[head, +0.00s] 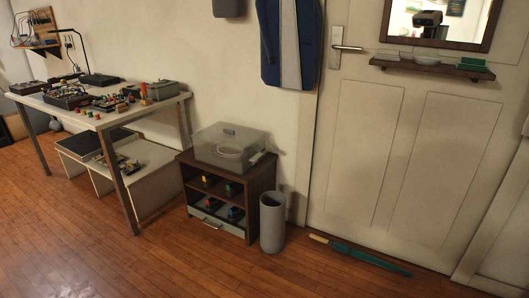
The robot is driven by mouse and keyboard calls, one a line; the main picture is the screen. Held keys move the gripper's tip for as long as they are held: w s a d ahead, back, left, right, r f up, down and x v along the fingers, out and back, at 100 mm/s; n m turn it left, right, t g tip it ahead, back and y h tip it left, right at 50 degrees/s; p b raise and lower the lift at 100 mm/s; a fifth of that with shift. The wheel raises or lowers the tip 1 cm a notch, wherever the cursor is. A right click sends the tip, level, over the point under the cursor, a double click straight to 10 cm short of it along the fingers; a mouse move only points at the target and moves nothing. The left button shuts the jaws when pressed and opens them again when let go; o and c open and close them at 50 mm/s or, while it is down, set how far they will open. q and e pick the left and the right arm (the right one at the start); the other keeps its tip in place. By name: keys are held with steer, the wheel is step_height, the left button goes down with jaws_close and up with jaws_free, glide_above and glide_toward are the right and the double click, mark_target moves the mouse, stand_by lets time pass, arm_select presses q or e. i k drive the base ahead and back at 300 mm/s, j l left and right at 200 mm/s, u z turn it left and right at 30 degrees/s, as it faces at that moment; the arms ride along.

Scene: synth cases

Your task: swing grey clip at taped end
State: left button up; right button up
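I cannot make out a grey clip or a taped end in the head view; the small parts are too far off to tell apart. Several small coloured pieces lie on the workbench (107,117) at the left, around a dark tray (67,96) and a grey box (161,90). A clear-lidded box (231,146) with a pale coiled thing inside stands on a low dark wooden cabinet (262,176). Neither of my grippers is in view.
A grey bin (272,226) stands right of the cabinet. A green, wooden-handled long thing (362,256) lies along the foot of the closed white door (398,150). A small shelf (432,67) hangs below a mirror. The wooden floor (150,262) in front is clear.

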mark_target(259, 148)
steer(key=i+l, duration=0.25)
steer(key=i, duration=0.25)
steer(key=i+l+z, duration=0.1)
steer(key=i+l, duration=0.15)
steer(key=i, duration=0.2)
steer(key=i+l, duration=0.2)
steer(key=i, duration=0.3)
steer(key=i+l+z, duration=0.1)
steer(key=i, duration=0.4)
steer(key=i+l, duration=0.3)
steer(key=i, duration=0.2)
steer(key=z, duration=0.05)
